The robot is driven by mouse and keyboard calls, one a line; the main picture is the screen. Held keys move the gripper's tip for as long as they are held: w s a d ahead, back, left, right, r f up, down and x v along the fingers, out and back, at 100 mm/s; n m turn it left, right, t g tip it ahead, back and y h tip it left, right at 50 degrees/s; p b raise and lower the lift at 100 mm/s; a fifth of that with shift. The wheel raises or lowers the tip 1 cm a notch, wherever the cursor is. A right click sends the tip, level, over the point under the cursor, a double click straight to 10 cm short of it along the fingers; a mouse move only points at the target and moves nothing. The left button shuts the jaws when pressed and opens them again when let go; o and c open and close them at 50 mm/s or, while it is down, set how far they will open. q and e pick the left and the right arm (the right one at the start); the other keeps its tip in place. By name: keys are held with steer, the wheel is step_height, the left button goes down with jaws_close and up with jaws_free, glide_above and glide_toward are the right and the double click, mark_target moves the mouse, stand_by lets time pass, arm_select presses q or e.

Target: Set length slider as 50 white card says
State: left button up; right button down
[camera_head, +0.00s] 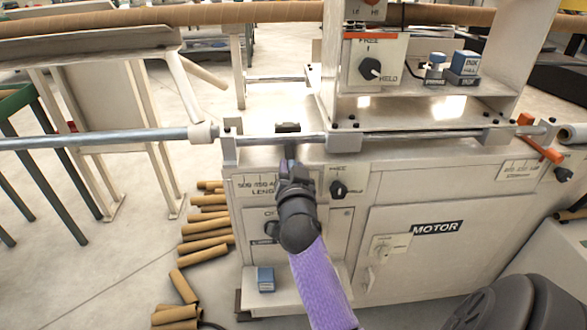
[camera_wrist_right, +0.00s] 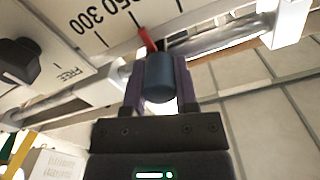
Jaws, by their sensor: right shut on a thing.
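The length slider's knob (camera_wrist_right: 160,78) is dark blue, with a red pointer (camera_wrist_right: 148,38) at the edge of the printed scale in the right wrist view. The pointer is near a mark by a partly cut-off number ending in 50; the number 300 (camera_wrist_right: 83,22) is further left. My right gripper (camera_wrist_right: 160,85) is shut on the knob. In the head view, my right gripper (camera_head: 290,165) is at the machine front, covering part of the LENGTH scale (camera_head: 255,186). I cannot make out a white card with a readable length. My left gripper is out of view.
A long metal rod (camera_head: 100,139) crosses just above the slider area. A black dial (camera_head: 338,189) marked FREE is close right of my gripper. Several cardboard tubes (camera_head: 205,225) lie left of the machine. A blue box (camera_head: 265,279) sits on the low ledge.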

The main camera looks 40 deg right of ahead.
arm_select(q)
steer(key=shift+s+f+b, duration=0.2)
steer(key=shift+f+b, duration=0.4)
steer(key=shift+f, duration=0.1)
arm_select(e)
steer(key=shift+w+a, duration=1.1)
steer(key=shift+a, duration=0.15)
steer(key=c, duration=0.7)
jaws_free()
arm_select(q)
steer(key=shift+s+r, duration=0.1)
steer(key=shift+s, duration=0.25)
arm_select(e)
steer(key=o, duration=0.3)
